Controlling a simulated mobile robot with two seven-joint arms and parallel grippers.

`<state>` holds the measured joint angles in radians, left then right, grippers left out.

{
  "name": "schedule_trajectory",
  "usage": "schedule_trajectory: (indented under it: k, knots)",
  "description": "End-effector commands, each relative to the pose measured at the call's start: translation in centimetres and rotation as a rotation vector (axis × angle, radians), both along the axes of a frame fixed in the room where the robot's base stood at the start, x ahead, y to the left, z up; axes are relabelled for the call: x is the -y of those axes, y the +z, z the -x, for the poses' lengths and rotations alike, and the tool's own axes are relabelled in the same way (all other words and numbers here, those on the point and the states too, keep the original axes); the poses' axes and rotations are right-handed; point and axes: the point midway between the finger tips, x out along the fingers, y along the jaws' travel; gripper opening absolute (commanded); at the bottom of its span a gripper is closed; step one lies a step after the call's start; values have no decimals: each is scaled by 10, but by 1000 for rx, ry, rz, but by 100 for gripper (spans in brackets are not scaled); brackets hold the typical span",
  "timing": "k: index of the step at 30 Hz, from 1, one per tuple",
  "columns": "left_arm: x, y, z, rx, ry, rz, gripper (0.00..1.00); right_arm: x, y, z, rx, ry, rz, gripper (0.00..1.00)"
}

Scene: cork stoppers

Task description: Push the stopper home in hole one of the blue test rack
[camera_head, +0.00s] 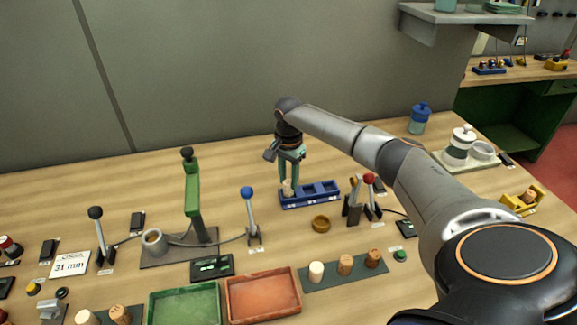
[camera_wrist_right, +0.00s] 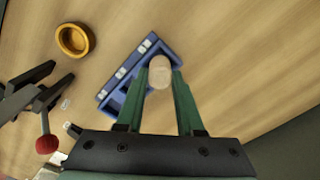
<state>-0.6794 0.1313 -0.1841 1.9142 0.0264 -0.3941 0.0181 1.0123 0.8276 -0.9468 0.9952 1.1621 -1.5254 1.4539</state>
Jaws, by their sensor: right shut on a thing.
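The blue test rack (camera_head: 318,201) stands on the bench, with a row of compartments and small white labels too small to read. My right gripper (camera_head: 288,184) points down over the rack's left end in the head view. Its green fingers are shut on a pale cork stopper (camera_head: 288,188). In the right wrist view the stopper (camera_wrist_right: 160,72) sits between the fingertips, with the blue rack (camera_wrist_right: 122,74) behind and beside it. The stopper is at the end compartment, but how deep it sits cannot be told. My left gripper is not in view.
A brass-coloured ring dish (camera_head: 321,223) lies in front of the rack. Levers with red (camera_head: 369,179) and blue (camera_head: 247,192) knobs flank it. Three stoppers stand on a dark mat (camera_head: 330,280). Green (camera_head: 185,303) and orange (camera_head: 262,295) trays lie at the front. Bench behind the rack is clear.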

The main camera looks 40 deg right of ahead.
Motion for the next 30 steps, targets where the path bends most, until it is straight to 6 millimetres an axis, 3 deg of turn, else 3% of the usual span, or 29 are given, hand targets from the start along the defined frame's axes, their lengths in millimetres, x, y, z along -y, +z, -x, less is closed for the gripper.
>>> schedule_trajectory:
  k: [30]
  knots:
    - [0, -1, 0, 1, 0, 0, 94, 0, -11, 0, -1, 0, -1, 0]
